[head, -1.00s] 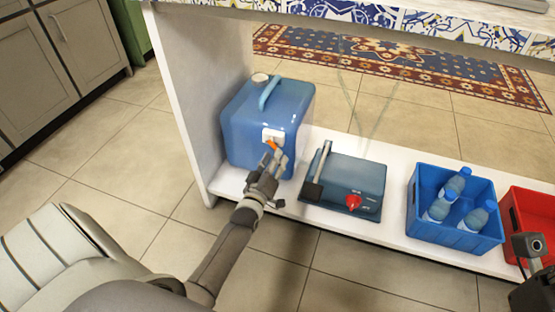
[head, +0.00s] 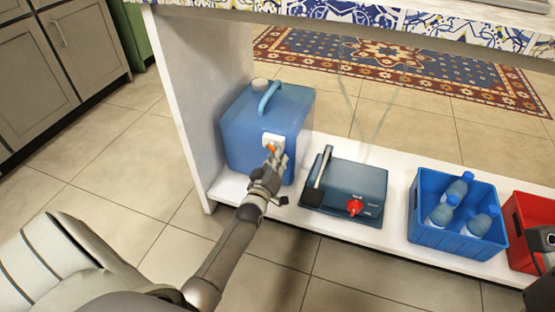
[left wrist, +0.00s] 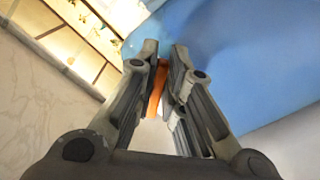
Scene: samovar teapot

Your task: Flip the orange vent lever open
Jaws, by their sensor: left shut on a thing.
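The orange vent lever (head: 271,149) sits on a white plate (head: 268,138) on the front of a blue canister (head: 240,130). The canister stands upright on the low white shelf, with a handle on top. My left gripper (head: 275,158) is at the lever, in front of the canister. In the left wrist view, the orange lever (left wrist: 158,86) is between the fingers of my left gripper (left wrist: 163,72), which is shut on it. The fingers hide part of the lever. At the right edge of the head view a dark part of my right arm shows, but its fingers cannot be made out.
On the shelf (head: 400,236), right of the canister, is a blue-grey device (head: 350,180) with a red knob (head: 355,208). Farther right are a blue crate (head: 462,243) with several bottles and a red crate (head: 520,225). The tiled floor in front is clear.

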